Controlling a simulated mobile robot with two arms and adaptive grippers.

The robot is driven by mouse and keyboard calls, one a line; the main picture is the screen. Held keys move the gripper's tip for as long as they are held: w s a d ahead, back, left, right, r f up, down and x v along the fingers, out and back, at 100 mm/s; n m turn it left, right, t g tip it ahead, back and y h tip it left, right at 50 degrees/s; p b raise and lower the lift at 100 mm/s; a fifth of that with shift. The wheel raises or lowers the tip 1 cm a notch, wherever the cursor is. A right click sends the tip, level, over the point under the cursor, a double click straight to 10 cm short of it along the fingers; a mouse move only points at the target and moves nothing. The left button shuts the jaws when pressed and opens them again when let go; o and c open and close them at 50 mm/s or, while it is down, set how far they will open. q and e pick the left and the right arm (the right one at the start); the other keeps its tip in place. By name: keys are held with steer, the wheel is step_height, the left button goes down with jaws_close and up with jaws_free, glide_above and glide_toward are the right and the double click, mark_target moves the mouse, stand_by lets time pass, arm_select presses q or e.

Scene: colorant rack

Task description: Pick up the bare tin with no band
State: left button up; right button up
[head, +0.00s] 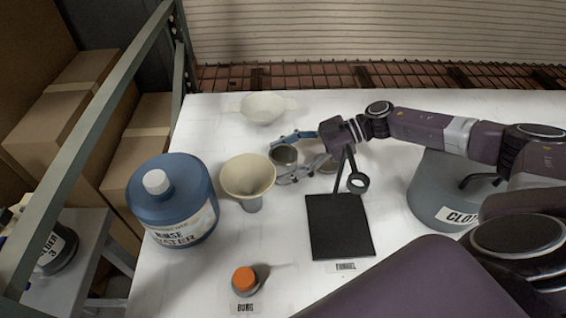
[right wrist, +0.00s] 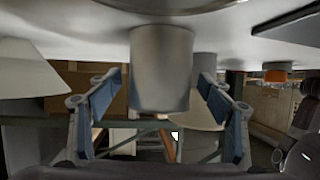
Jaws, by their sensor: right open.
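A small plain grey metal tin (head: 286,154) stands on the white table beside the cream funnel, with no band visible on it. In the right wrist view, which looks upside down, the tin (right wrist: 162,65) fills the centre between the two fingers. My right gripper (head: 278,158) is open, with one finger on each side of the tin. In the right wrist view gaps show between the tin and both fingers (right wrist: 160,110). Another round object (head: 327,164) is partly hidden under my right gripper; I cannot tell what it is. My left gripper is not in view.
The cream funnel (head: 248,178) stands just left of the tin, with a white bowl (head: 263,107) behind. A blue rinse water jug (head: 171,199), orange-topped bung (head: 244,280), black plate (head: 340,226) and grey container (head: 437,190) also occupy the table. The front centre-left has bare room.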

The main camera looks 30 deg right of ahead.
steer(key=c, duration=1.2)
